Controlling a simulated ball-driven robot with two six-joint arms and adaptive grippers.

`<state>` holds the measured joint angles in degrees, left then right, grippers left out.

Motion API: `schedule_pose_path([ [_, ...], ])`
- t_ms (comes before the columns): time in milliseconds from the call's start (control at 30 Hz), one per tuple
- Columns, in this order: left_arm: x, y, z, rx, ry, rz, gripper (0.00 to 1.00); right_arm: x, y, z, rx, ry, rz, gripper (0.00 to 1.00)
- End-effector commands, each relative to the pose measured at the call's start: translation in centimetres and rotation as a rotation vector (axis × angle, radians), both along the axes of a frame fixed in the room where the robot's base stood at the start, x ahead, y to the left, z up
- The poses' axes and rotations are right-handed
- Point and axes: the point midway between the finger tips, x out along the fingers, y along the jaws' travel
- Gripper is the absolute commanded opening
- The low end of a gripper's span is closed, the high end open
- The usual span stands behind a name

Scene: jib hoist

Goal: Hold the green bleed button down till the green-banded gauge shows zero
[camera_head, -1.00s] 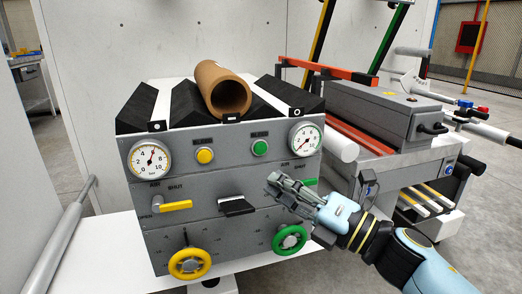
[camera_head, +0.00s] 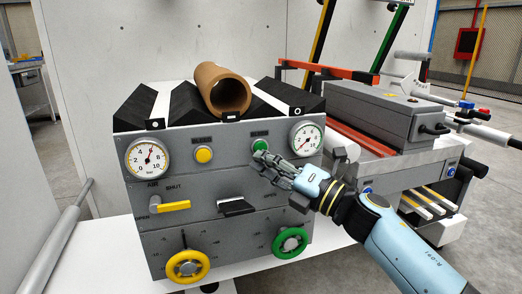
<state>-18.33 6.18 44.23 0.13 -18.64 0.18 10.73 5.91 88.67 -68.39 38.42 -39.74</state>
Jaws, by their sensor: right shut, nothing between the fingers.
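The green bleed button (camera_head: 260,145) is on the upper right of the grey panel (camera_head: 225,170). The green-banded gauge (camera_head: 307,138) is to its right; its red needle seems to point down-left, but the exact reading is too small to tell. My right gripper (camera_head: 262,157) is shut and empty, its fingertips at the lower edge of the button. I cannot tell whether they touch or press it. My left gripper is not in view.
A yellow button (camera_head: 204,154), yellow-banded gauge (camera_head: 148,158) and yellow lever (camera_head: 170,206) are on the panel's left. Yellow (camera_head: 188,267) and green (camera_head: 290,243) handwheels are below. A brown tube (camera_head: 222,88) lies on top between black blocks. My right gripper hides the green lever.

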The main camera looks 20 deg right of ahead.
Motion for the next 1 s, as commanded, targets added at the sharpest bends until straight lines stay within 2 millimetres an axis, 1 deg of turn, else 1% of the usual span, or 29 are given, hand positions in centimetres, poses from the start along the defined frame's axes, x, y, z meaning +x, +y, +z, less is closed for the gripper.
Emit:
schedule_pose_path([
  [100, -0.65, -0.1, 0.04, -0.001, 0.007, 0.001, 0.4, -0.01, 0.01, 0.02, 0.0, 0.0, 0.0, 0.0],
  [233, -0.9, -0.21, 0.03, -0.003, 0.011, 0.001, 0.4, -0.02, 0.01, 0.01, 0.0, 0.0, 0.0, 0.0],
  [1000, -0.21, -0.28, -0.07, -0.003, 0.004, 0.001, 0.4, -0.04, 0.0, 0.01, 0.0, 0.0, 0.0, 0.0],
])
